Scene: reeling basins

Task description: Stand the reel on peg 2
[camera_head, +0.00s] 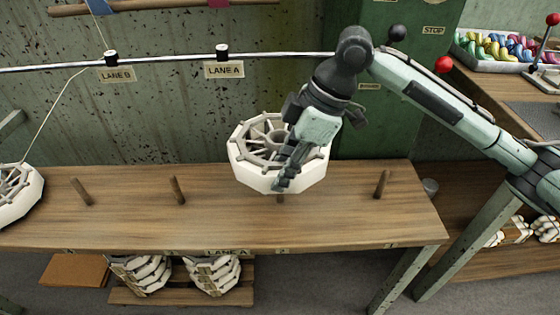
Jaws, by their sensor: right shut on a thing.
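The reel (241,166) is white and many-sided, with a grey spoked hub, and lies over the middle-right of the wooden bench. My right gripper (284,183) is shut on its near side, and its fingers hide part of the spokes. A short wooden peg (280,199) shows just below the reel's near rim, its upper part hidden. I cannot tell whether the reel is clear of this peg or touching it. The label below it on the bench front is too small to read surely. My left gripper is not in view.
Other bare pegs stand at the right (382,185), left of centre (177,190) and further left (81,191). Another reel (22,205) is at the left edge. A metal rail (160,61) with lane plates runs behind.

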